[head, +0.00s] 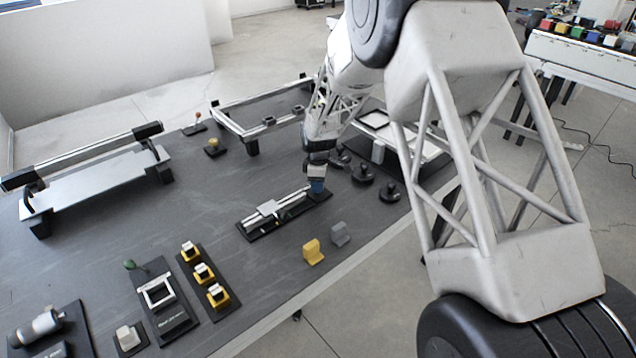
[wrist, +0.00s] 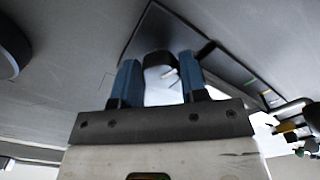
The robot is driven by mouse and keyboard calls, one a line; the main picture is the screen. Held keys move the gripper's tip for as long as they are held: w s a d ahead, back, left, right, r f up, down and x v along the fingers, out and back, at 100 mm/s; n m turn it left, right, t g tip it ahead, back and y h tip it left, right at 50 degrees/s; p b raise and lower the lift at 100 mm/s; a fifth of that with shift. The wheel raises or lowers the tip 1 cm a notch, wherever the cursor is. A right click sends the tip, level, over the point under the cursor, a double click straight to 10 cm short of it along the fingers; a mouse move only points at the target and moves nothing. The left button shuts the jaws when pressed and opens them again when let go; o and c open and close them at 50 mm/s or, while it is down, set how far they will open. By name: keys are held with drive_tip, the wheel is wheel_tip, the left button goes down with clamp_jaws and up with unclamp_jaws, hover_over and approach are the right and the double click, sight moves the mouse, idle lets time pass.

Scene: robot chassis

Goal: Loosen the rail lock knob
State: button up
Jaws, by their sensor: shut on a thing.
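The rail unit, a silver rail with a block-like carriage (head: 268,208) on a dark base plate (head: 257,236), lies near the middle of the grey table. My gripper (head: 317,188) points down at the rail's right end. In the wrist view its two blue fingers (wrist: 160,80) stand on either side of a dark rounded knob (wrist: 157,58), and they are shut on it. In the head view the knob is hidden by my gripper. Any turn of the knob cannot be told.
Black round knobs (head: 363,174) stand close to the right of my gripper. A yellow block (head: 313,252) and a grey block (head: 340,234) sit near the table's front edge. A silver frame (head: 262,129) stands behind.

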drive_tip(key=o, duration=0.9)
drive_tip(key=shift+r, duration=3.95)
